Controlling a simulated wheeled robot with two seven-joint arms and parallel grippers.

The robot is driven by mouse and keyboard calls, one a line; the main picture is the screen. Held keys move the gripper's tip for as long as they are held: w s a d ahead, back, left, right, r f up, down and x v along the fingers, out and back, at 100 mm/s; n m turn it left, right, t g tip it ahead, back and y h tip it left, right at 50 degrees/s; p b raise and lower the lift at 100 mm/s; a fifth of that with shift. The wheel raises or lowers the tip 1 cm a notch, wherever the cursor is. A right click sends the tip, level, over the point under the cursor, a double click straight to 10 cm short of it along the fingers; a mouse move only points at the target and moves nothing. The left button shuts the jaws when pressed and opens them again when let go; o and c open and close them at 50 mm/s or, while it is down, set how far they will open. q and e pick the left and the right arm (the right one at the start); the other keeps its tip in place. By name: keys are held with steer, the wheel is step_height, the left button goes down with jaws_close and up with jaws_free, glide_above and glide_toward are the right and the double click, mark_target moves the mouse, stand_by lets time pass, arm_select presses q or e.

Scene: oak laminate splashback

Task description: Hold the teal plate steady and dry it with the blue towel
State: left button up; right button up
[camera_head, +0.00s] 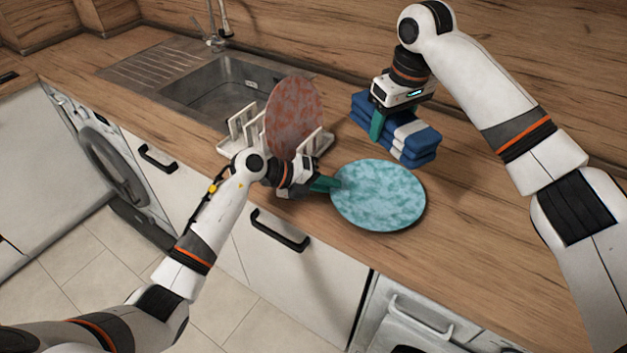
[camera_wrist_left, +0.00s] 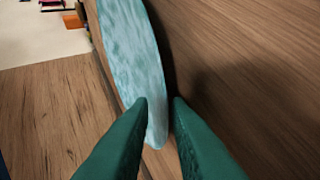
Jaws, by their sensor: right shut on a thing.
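The round teal plate (camera_head: 380,196) is at the front of the counter, its mottled face up. I cannot tell whether it lies flush on the wood. My left gripper (camera_head: 326,184) is at the plate's left rim. In the left wrist view, its green fingers (camera_wrist_left: 160,100) stand apart on either side of the plate's rim (camera_wrist_left: 135,65), with a small gap beside the right finger. The blue towel (camera_head: 418,143), folded with a white stripe, lies behind the plate. My right gripper (camera_head: 377,126) is shut on the towel's left part, fingers pointing down; its grip is partly hidden.
A white dish rack (camera_head: 238,146) holding a reddish plate (camera_head: 294,115) stands left of the teal plate, close behind my left wrist. The sink (camera_head: 215,88) is behind the rack. The counter (camera_head: 480,230) right of the teal plate is clear.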

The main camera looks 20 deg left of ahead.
mark_target(385, 195)
arm_select(q)
steer(key=shift+w+d+f, duration=0.1)
steer(key=shift+d, duration=0.05)
jaws_close()
arm_select(e)
steer(key=f+m, duration=0.1)
steer(key=f, duration=0.2)
steer(key=d+f+m, duration=0.1)
steer(key=f, duration=0.3)
steer(key=d+f+m, duration=0.1)
steer(key=f, duration=0.2)
steer(key=shift+w+f, duration=0.15)
steer(key=shift+f, duration=0.1)
arm_select(q)
steer(key=shift+f, duration=0.1)
arm_select(e)
steer(key=shift+f, duration=1.8)
